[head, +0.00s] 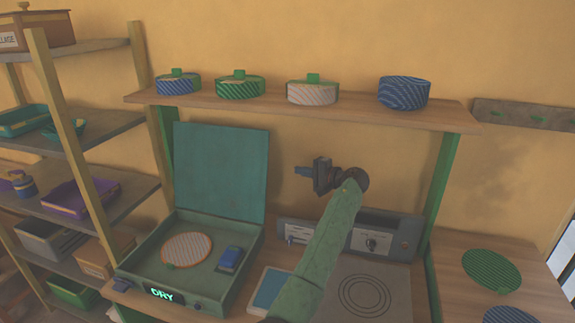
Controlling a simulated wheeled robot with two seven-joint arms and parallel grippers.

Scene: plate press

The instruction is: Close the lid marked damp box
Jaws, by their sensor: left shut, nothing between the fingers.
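A green box (216,284) with its lid (222,172) standing open, near upright, sits on the bench at left of centre. Its lit front label reads "DRY"; I see no label reading "damp". A round striped disc (187,249) and a small blue block (230,259) lie inside the box. My left gripper (302,171) is shut and empty, held in the air to the right of the lid, apart from it. My left arm hides part of the bench and panel behind it. My right gripper is not in view.
A control panel (371,243) with a dial stands behind a plate with ring marks (365,294). A blue-topped tray (270,289) lies beside the box. A shelf (300,107) with several round pots runs above. Striped discs (491,269) lie at right.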

